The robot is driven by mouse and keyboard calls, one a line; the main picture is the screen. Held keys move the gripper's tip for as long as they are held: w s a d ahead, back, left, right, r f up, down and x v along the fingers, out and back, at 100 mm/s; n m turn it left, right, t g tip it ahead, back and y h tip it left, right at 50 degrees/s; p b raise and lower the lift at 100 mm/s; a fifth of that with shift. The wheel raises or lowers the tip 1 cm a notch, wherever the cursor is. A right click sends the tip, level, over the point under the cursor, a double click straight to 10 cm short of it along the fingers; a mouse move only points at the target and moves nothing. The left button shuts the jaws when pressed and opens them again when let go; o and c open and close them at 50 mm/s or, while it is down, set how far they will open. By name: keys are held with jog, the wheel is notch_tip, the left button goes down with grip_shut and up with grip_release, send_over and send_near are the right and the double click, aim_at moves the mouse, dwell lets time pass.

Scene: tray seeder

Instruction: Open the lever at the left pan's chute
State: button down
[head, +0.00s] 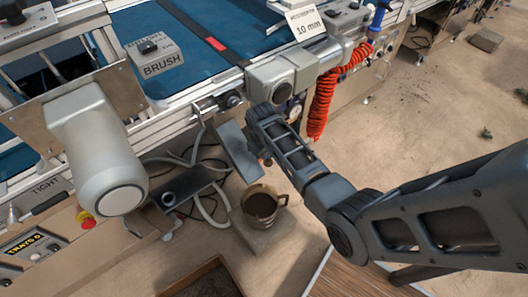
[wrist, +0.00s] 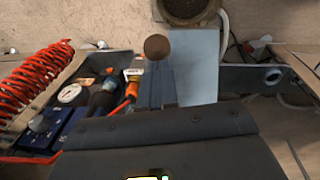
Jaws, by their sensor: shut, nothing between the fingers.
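My gripper (head: 266,161) is shut and empty, pointing down in front of the machine, beside a slanted grey plate (head: 240,152). In the wrist view its narrow closed fingers (wrist: 161,72) stand above the wide grey hand. A round brown knob (wrist: 157,46) shows just past the fingertips; I cannot tell whether they touch it. It may be the lever's knob, but its shaft is hidden. The pale plate also shows right of the fingers in the wrist view (wrist: 196,62). I cannot clearly make out the left pan or its chute, nor the lever's position.
A brown metal cup (head: 260,204) stands on a block (head: 258,232) below my gripper. A red coiled hose (head: 322,102) hangs at the right. A large pale motor (head: 100,150) juts out at the left. Loose grey cables (head: 208,205) lie below. The floor at right is mostly clear.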

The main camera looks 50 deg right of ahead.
aim_at(268, 162)
jog(key=shift+s+a+f+t+h, duration=0.2)
jog(key=shift+s+f+t+h, duration=0.1)
jog(key=shift+s+f+t, duration=0.5)
jog(key=shift+s+a+f+t, duration=0.15)
jog(key=shift+f+t, duration=0.15)
jog(key=shift+f, duration=0.3)
